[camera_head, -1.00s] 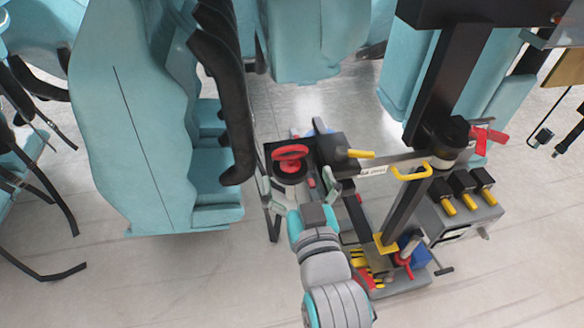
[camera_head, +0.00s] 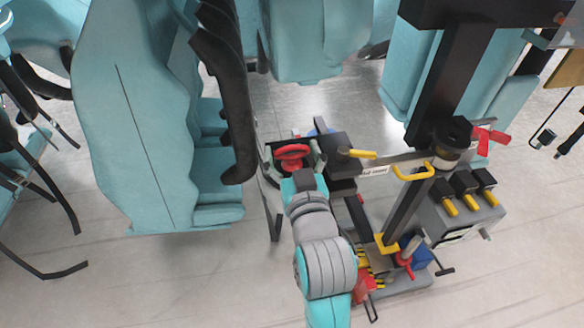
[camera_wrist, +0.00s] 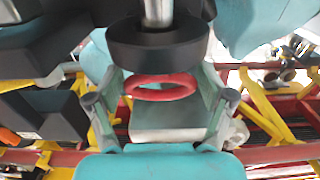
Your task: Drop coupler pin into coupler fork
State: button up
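A red ring-shaped handle (camera_head: 291,152), likely the top of the coupler pin, shows just beyond my gripper (camera_head: 295,163) in the head view. In the wrist view the red ring (camera_wrist: 161,87) lies between the two spread grey fingers of my gripper (camera_wrist: 160,88). I see a gap on each side, so the gripper looks open and not closed on it. The pin's shaft below the ring is hidden. I cannot clearly make out the coupler fork in either view.
A black disc on a steel rod (camera_wrist: 158,40) stands close beyond the ring. Teal seats (camera_head: 140,120) stand close on the left.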

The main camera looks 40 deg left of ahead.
jog(key=c, duration=0.8)
jog(key=shift+o, duration=0.2)
jog(key=shift+r, duration=0.1)
